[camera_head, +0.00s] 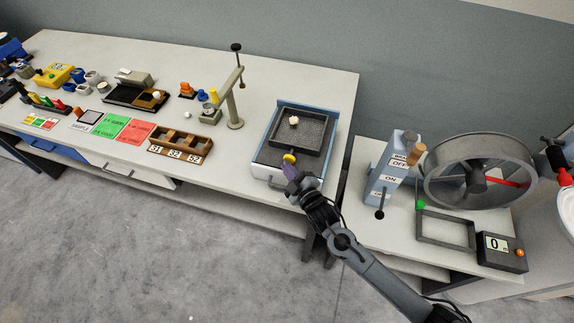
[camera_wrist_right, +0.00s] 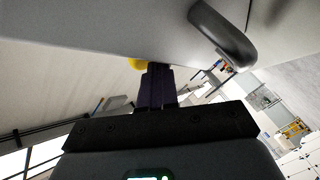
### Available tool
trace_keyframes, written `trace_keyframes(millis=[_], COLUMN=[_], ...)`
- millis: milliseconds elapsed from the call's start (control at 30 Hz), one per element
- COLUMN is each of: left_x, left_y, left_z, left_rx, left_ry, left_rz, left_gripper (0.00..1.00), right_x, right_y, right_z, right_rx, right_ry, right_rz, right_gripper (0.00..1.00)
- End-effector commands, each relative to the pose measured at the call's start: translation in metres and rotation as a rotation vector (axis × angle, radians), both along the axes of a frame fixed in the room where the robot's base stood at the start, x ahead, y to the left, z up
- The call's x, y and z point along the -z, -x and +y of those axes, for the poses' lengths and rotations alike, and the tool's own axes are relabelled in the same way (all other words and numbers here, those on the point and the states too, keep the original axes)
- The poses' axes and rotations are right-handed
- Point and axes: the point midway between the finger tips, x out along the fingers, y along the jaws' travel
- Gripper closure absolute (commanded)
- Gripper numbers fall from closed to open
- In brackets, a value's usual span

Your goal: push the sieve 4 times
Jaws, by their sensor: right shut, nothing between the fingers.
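The sieve (camera_head: 314,133) is a dark square mesh tray in a blue-and-white frame (camera_head: 262,157) at the right end of the long bench. A small pale lump (camera_head: 294,120) lies on its mesh. A yellow knob (camera_head: 289,158) is at the sieve's near side. My right gripper (camera_head: 291,172) is shut and empty, its purple fingers just in front of the knob; I cannot tell if they touch it. In the right wrist view the shut fingers (camera_wrist_right: 156,85) point toward the yellow knob (camera_wrist_right: 137,64), which is partly hidden. My left gripper is not in view.
A wooden compartment box (camera_head: 181,143), green and red cards (camera_head: 118,128) and a post with an arm (camera_head: 233,105) stand left of the sieve. A lever box (camera_head: 388,175), a large wheel (camera_head: 479,170) and a counter (camera_head: 502,250) stand on the right-hand table.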

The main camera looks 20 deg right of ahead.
Motion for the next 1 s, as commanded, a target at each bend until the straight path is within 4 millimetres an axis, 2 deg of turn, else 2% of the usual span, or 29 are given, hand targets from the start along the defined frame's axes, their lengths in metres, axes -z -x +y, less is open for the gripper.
trace_keyframes(millis=[1000], left_x=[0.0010], left_y=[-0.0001], left_z=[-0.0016], left_rx=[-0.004], left_ry=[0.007], left_rz=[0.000], left_gripper=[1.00], right_x=[0.0007], right_y=[-0.0076], right_z=[-0.0081], right_rx=[0.004], right_ry=[0.001], right_rz=[0.002], right_gripper=[1.00])
